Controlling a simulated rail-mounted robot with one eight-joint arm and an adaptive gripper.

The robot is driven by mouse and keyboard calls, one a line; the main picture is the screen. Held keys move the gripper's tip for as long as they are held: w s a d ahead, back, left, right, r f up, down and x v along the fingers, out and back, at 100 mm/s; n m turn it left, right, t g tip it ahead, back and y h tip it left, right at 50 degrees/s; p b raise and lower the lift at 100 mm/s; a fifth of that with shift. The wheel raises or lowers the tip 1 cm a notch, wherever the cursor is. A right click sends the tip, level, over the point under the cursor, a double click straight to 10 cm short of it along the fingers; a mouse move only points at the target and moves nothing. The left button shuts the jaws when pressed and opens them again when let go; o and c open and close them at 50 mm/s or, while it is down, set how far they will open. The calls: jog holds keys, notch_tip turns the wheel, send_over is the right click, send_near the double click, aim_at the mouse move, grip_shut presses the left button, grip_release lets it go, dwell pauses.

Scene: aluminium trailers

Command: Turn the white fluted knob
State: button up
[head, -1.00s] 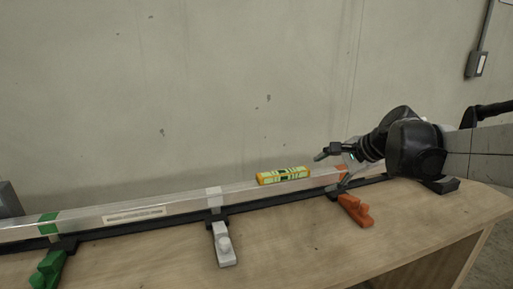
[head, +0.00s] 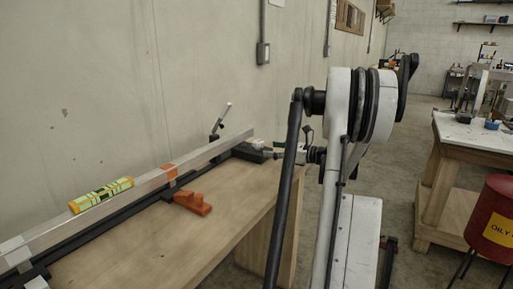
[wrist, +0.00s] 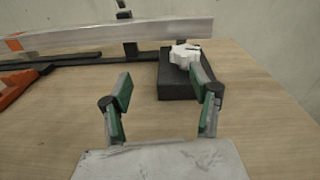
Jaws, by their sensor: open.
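The white fluted knob (wrist: 185,55) shows in the wrist view, on the top of a dark block (wrist: 180,80) at the end of the rail. My gripper (wrist: 161,85) is open, with one green-padded finger on each side of the picture. The right finger overlaps the knob's lower right edge in the picture; I cannot tell if they touch. Nothing is between the fingers. In the head view my gripper (head: 283,150) is small and partly hidden by my arm, at the right end of the dark block (head: 250,153).
An orange clamp (head: 193,202) sits in front of the bar. A small lever (head: 221,117) stands behind it. Bare wood lies in front of the block.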

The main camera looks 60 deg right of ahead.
aim_at(261, 146)
jog(key=shift+m+t+h, duration=0.4)
jog(key=shift+m+t, duration=0.1)
jog(key=shift+m, duration=0.3)
jog(key=s+d, duration=0.1)
jog(key=s+d+f, duration=0.1)
jog(key=s+d, duration=0.2)
jog(key=shift+d+f, duration=0.1)
jog(key=shift+f, duration=0.15)
jog(key=w+b, duration=0.1)
jog(key=w, duration=0.3)
jog(key=w+b, duration=0.1)
jog(key=w, duration=0.4)
jog(key=w+b, duration=0.1)
jog(key=w, duration=0.3)
jog(key=shift+w+a, duration=0.35)
jog(key=shift+w, duration=0.05)
jog(key=c, duration=1.2)
jog(key=shift+a+r+m+h, duration=0.15)
jog(key=shift+m+h, duration=1.25)
jog(key=shift+h, duration=0.8)
jog(key=shift+c, duration=0.2)
jog(key=shift+m+g+h, duration=0.5)
jog(key=shift+m+h, duration=0.4)
jog(key=shift+h, duration=0.5)
